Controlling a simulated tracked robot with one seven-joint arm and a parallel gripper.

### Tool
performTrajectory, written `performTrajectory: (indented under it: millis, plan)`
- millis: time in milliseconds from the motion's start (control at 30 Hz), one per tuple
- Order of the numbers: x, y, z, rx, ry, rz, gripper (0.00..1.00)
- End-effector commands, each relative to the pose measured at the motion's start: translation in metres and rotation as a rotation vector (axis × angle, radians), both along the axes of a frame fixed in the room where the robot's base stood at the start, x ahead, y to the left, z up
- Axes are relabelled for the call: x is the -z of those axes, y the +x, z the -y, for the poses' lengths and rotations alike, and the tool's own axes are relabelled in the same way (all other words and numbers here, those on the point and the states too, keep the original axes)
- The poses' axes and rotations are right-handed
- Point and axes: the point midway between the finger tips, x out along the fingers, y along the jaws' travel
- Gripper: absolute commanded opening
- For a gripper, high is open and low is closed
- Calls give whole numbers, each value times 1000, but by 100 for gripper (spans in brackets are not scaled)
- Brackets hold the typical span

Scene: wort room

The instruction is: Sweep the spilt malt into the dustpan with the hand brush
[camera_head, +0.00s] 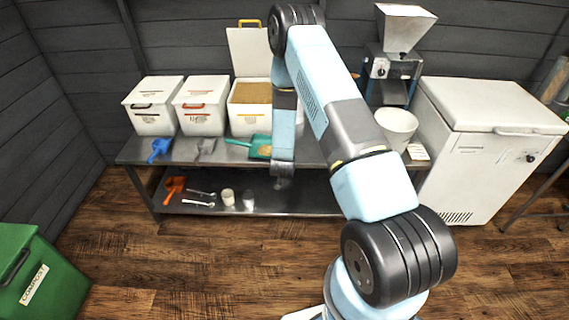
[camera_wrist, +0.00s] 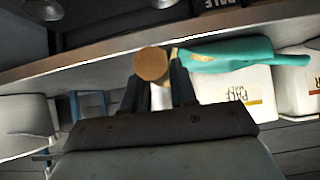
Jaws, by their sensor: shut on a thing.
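My gripper (camera_head: 283,182) hangs at the bench's front edge, pointing down. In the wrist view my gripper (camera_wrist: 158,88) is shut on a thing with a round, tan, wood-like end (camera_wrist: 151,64). It may be the hand brush's handle; no bristles show. A teal dustpan (camera_head: 259,141) lies on the bench just left of my forearm, its handle pointing left. It also shows in the wrist view (camera_wrist: 235,52), beside the held thing. A small tan patch, perhaps malt (camera_head: 265,151), shows on it. I cannot make out other spilt malt; my arm hides part of the bench.
The steel bench (camera_head: 320,152) carries white bins (camera_head: 202,117), an open grain bin (camera_head: 246,122), a blue scoop (camera_head: 160,149), a grey scoop (camera_head: 206,147), a mill (camera_head: 392,66) and a white bucket (camera_head: 396,128). An orange scoop (camera_head: 173,188) lies on the lower shelf. A white chest (camera_head: 478,160) stands right.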

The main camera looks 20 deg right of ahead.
Motion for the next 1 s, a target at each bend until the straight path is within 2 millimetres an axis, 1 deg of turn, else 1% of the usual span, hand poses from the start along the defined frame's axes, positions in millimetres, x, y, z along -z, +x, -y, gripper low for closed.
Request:
performTrajectory:
  millis: [700,833,1000]
  plan:
    - [-54,-5,17,2,0,3,0]
    - [-59,-5,19,1,0,3,0]
    - [-59,-6,19,1,0,2,0]
